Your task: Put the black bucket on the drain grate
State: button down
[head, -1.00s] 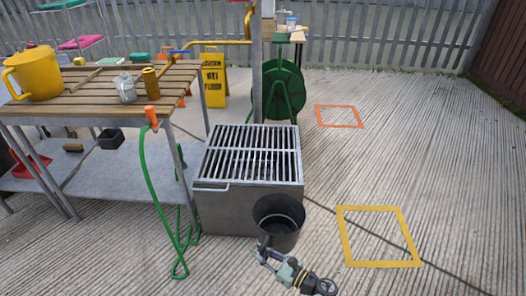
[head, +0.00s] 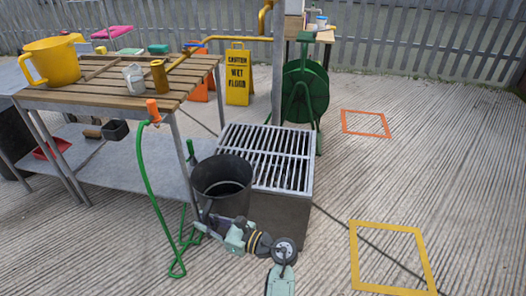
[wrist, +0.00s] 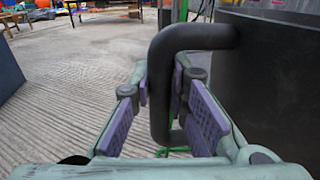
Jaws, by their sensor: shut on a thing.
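The black bucket (head: 222,190) is upright and empty in the head view, in front of the left front part of the drain grate. My gripper (head: 201,222) is at its lower near side. In the wrist view the jaws of my gripper (wrist: 166,110) are around the bucket's black side handle (wrist: 158,85), and the bucket's wall (wrist: 275,85) fills the right. The drain grate (head: 268,147) is a set of metal bars on top of a grey box; the bucket hides its left front corner. I cannot tell whether the bucket touches the box.
A slatted wooden table (head: 110,88) with a yellow jug (head: 53,62) stands to the left. A hose reel (head: 304,92) and a post stand behind the grate. The ground to the right, with a yellow square outline (head: 390,285), is open.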

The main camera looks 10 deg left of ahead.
aim_at(261, 159)
jog(key=i, duration=0.85)
